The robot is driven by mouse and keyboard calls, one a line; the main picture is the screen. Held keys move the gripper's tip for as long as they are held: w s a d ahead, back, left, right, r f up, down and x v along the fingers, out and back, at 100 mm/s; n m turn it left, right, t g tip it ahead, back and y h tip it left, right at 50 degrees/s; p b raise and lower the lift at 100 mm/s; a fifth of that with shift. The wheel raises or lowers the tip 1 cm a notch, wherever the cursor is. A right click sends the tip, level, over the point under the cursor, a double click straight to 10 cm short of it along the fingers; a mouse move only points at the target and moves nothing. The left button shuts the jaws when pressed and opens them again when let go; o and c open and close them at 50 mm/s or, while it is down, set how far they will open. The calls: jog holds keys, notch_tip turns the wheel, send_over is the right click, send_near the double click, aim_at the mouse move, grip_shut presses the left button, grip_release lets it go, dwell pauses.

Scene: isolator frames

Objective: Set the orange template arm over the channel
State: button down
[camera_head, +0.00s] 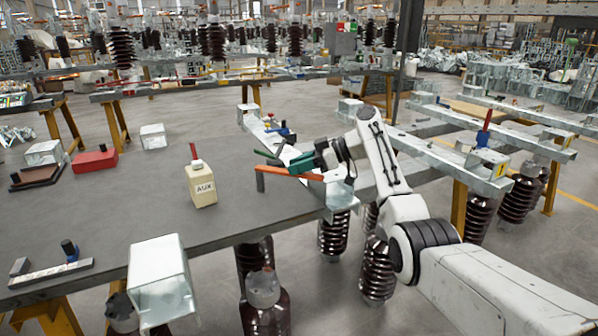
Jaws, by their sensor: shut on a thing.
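The orange template arm (283,171) is a long flat bar near the right end of the grey table, with a dark upright piece at its left end. My gripper (314,162) reaches in from the right and is shut on the arm near its right part; the fingers partly hide the grip. The channel (253,122) is a galvanized metal rail running from the table's back toward the front right. The orange arm's right part overlaps the channel in this view, and its left part reaches out over the table. I cannot tell whether it touches the channel.
Green parts (267,154) lie close behind the arm. A red box (94,160) and metal blocks (153,137) are farther left. Brown insulators (334,235) hang below the table's right edge.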

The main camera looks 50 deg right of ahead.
dwell(0.4)
jog(key=c, duration=1)
grip_release()
jog(key=p+v, duration=0.1)
jog(key=v, duration=0.9)
jog(key=shift+s+d+r, duration=0.2)
jog(key=shift+d, duration=0.05)
jog(key=shift+c, duration=0.2)
